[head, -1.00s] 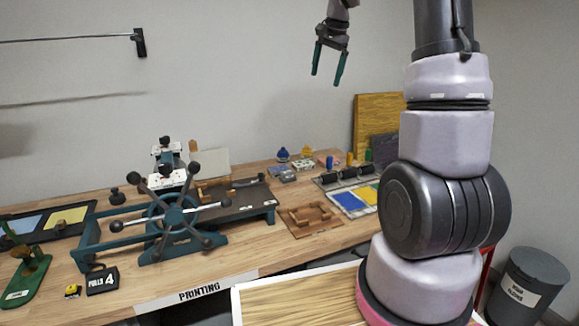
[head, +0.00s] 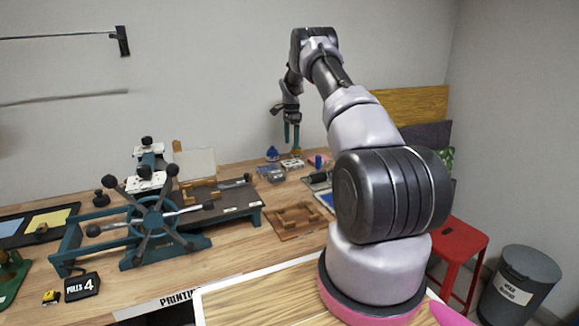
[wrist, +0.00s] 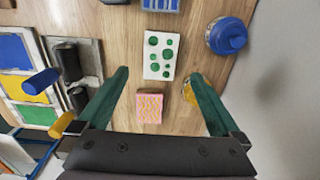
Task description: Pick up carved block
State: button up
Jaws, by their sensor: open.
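My gripper (head: 291,145) is open and empty, pointing down over the back of the wooden bench. In the wrist view my gripper (wrist: 157,76) has its two green fingers spread. A white block with raised green dots (wrist: 161,55) lies ahead of and between the fingertips. A smaller pink block with a yellow wavy pattern (wrist: 149,108) lies nearer the palm, between the fingers. I cannot tell for sure which is the carved block. Both appear below the fingers, with no contact visible. The white block (head: 292,163) also shows small in the head view, below the gripper.
A blue-capped jar (wrist: 228,36) stands right of the white block, and a yellow one (wrist: 189,92) is partly behind the right finger. Ink trays (wrist: 28,77), black rollers (wrist: 68,62) and a blue cylinder (wrist: 41,81) lie left. The wheeled press (head: 153,218) stands left on the bench.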

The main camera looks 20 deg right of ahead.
aim_at(291, 162)
notch_tip(291, 162, down, 9)
jog(key=shift+a+f, duration=0.1)
jog(key=shift+f, duration=0.1)
jog(key=c, duration=1.3)
